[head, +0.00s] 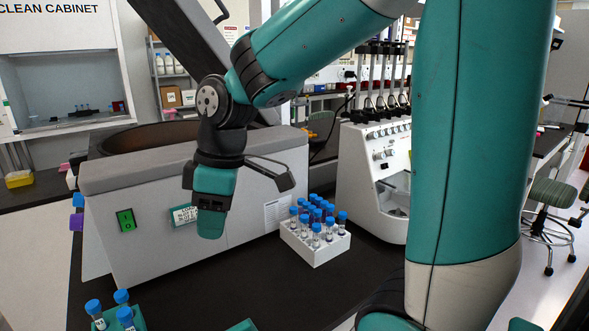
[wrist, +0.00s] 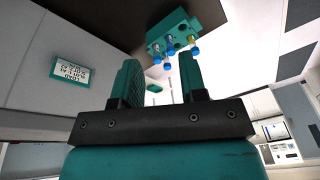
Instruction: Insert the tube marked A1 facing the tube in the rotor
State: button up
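My gripper (head: 211,218) hangs in front of the grey centrifuge (head: 150,245). In the wrist view its two fingers (wrist: 158,75) stand apart with nothing held between them. A teal rack (wrist: 183,30) with several blue-capped tubes (wrist: 168,65) shows beyond the fingertips. In the head view the teal rack (head: 138,322) is at the bottom left, cut by the frame, with blue-capped tubes (head: 96,311); the gripper is above and to its right.
A white rack (head: 318,250) of several blue-capped tubes stands right of the centrifuge on the black bench (head: 275,290). A white instrument (head: 375,165) stands behind it. A label plate (head: 185,215) is on the centrifuge front. The bench between the racks looks mostly clear.

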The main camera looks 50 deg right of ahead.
jog(key=w+d+f+n+h, duration=0.1)
jog(key=w+d, duration=0.2)
jog(key=d, duration=0.4)
jog(key=w+d+n+h, duration=0.1)
jog(key=w+d, duration=0.3)
jog(key=d, duration=0.3)
jog(key=n+g, duration=0.1)
jog(key=n, duration=0.1)
send_near(305, 216)
jog(key=f+p, duration=0.1)
jog(key=f, duration=0.3)
jog(key=f+p, duration=0.1)
jog(key=f, duration=0.3)
jog(key=f+p, duration=0.2)
jog(key=f, duration=0.2)
jog(key=shift+a+f, duration=0.25)
jog(key=shift+f, duration=0.1)
grip_shut()
